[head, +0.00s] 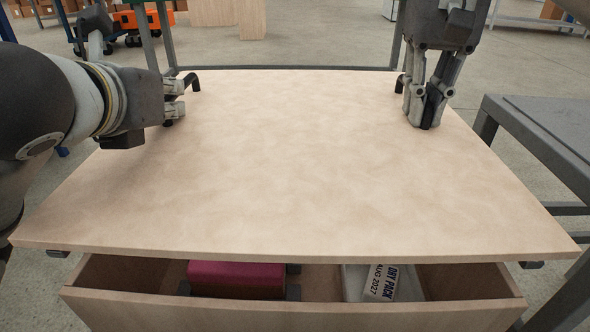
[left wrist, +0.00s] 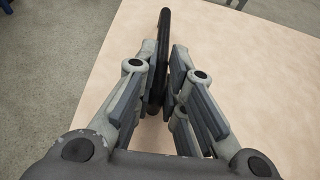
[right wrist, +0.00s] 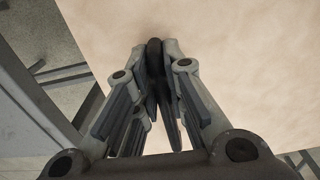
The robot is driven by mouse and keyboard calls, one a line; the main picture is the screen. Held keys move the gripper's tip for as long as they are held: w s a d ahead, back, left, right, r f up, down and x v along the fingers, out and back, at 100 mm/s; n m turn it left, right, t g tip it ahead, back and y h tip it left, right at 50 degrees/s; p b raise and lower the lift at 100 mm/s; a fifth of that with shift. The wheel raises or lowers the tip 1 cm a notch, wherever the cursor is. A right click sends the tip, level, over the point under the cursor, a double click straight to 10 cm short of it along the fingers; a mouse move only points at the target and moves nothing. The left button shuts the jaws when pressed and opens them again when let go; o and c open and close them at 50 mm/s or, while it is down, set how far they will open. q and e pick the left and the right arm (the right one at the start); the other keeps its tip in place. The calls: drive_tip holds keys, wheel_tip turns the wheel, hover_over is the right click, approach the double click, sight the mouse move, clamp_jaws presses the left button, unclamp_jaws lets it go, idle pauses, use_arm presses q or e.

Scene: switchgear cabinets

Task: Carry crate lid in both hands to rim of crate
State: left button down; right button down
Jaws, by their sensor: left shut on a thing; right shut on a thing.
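The crate lid (head: 300,160) is a broad pale wooden board with a black handle near each side. It is held above the open wooden crate (head: 290,312), with a gap at the near side showing the crate's inside. My left gripper (head: 180,100) is shut on the lid's left handle (head: 193,81); the black handle also shows between the fingers in the left wrist view (left wrist: 163,55). My right gripper (head: 426,118) is shut on the right handle (right wrist: 154,60), which the fingers mostly hide in the head view. The crate's far rim is hidden under the lid.
Inside the crate lie a dark pink block (head: 237,277) and a white pack (head: 385,283) printed "DRY PACK". A grey metal table (head: 545,130) stands close at the right. An orange machine (head: 140,20) and boxes are far behind. Grey floor lies around.

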sight(164, 129)
use_arm(q)
drive_tip(key=shift+f, duration=0.1)
use_arm(e)
drive_tip(key=shift+f, duration=0.1)
